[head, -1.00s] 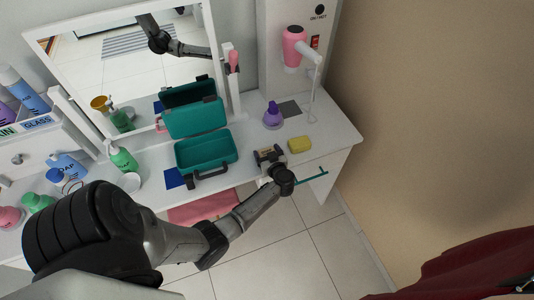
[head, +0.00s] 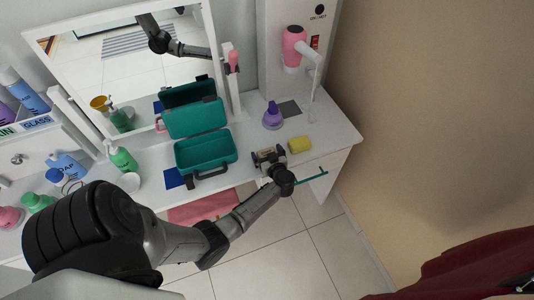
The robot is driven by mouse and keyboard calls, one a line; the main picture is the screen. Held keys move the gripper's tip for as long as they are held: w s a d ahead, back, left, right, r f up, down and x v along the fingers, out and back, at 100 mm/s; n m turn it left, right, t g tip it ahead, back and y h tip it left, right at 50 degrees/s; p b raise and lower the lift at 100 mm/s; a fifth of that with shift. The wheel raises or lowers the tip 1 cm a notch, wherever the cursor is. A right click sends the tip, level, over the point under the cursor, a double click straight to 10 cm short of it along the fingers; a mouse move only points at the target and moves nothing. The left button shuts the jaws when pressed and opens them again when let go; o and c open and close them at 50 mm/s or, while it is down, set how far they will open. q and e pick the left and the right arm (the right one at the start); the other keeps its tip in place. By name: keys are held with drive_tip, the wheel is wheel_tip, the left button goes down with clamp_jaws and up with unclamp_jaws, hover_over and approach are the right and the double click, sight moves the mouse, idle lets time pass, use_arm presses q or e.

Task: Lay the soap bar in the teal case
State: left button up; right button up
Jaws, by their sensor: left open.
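The yellow soap bar (head: 299,144) lies on the white table near its right end. The teal case (head: 206,152) stands on the table left of it, with its lid (head: 194,117) raised and its tray looking empty. My left gripper (head: 270,156) is between the case and the soap bar, at the table's front edge. It is open and just left of the soap bar, and I see nothing between its fingers. My right gripper is not in view.
A purple bottle (head: 272,116) stands behind the gripper. A pink hair dryer (head: 294,46) hangs on the back panel. A green pump bottle (head: 121,157) and a white round dish (head: 129,182) stand left of the case. A mirror (head: 110,60) is behind.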

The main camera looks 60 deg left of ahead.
use_arm(q)
drive_tip(key=shift+f+b, duration=0.15)
drive_tip(key=shift+b, duration=0.15)
drive_tip(key=w+d+r+m+t+h+p, duration=0.1)
drive_tip(key=d+r+m+t+h, duration=0.4)
drive_tip(key=d, duration=0.4)
drive_tip(key=d+r+m+t+h+p, duration=0.1)
drive_tip(key=d+r+m+t+h, duration=0.4)
drive_tip(key=d, duration=0.4)
drive_tip(key=w+d+r+m+t+h+p, duration=0.1)
drive_tip(key=d+r+m+t+h, duration=0.4)
drive_tip(key=d, duration=0.5)
drive_tip(key=s+d+f+m+g+h, duration=0.4)
drive_tip(key=s+d+m+g+h, duration=0.1)
drive_tip(key=s, duration=0.4)
drive_tip(key=s+a+f+g+y, duration=0.1)
drive_tip(key=s+g+y, duration=0.1)
drive_tip(key=s+g, duration=0.2)
drive_tip(key=s+a+f+n+g+y, duration=0.1)
drive_tip(key=s+g, duration=0.3)
drive_tip(key=s, duration=0.7)
drive_tip(key=shift+s+a+n+g+y, duration=0.25)
drive_tip(key=shift+a+n+g+y, duration=0.05)
drive_tip(key=shift+a+y, duration=0.3)
